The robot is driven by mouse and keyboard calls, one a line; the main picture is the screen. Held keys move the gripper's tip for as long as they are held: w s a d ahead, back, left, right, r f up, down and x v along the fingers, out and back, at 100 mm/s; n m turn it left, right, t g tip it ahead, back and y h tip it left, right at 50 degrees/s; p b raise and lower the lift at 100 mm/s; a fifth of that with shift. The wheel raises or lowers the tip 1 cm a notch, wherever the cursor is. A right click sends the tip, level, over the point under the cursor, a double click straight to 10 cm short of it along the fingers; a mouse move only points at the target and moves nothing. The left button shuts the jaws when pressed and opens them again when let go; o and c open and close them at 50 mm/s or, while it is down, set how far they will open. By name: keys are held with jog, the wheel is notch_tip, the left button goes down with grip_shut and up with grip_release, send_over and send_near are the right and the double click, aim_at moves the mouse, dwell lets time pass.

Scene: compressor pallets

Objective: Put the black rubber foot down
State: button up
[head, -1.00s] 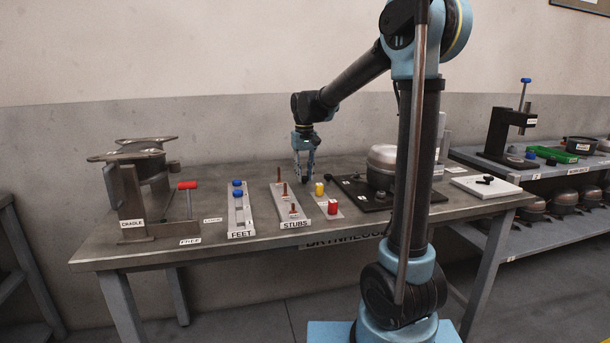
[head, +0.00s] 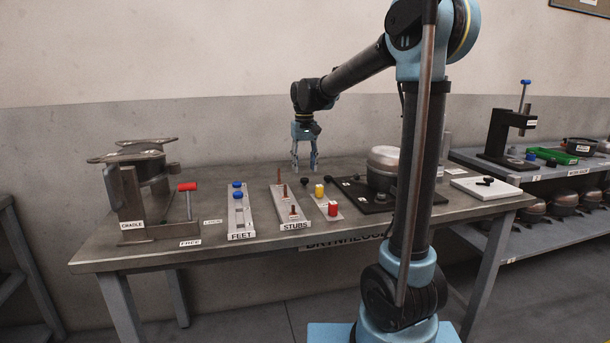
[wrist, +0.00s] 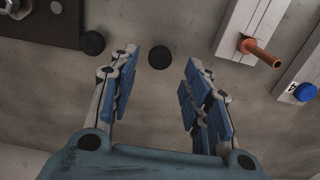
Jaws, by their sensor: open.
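A black rubber foot (head: 304,181) rests on the steel table behind the yellow and red pieces. In the wrist view this foot (wrist: 159,57) is a dark disc on the table, seen in the gap between my fingers. My gripper (head: 304,168) is open and empty above it, and the foot is apart from both fingertips. A second black round piece (wrist: 93,43) lies beside the dark plate in the wrist view.
The FEET tray (head: 241,233) holds blue-topped pieces, and the STUBS tray (head: 290,224) holds copper stubs. The dark plate (head: 345,187) with a metal dome (head: 383,156) is to the right. The cradle (head: 128,205) stands at the left. Bare tabletop surrounds the foot.

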aim_at(305, 179)
notch_tip(305, 179, up, 8)
dwell(0.4)
jog(key=shift+s, duration=0.1)
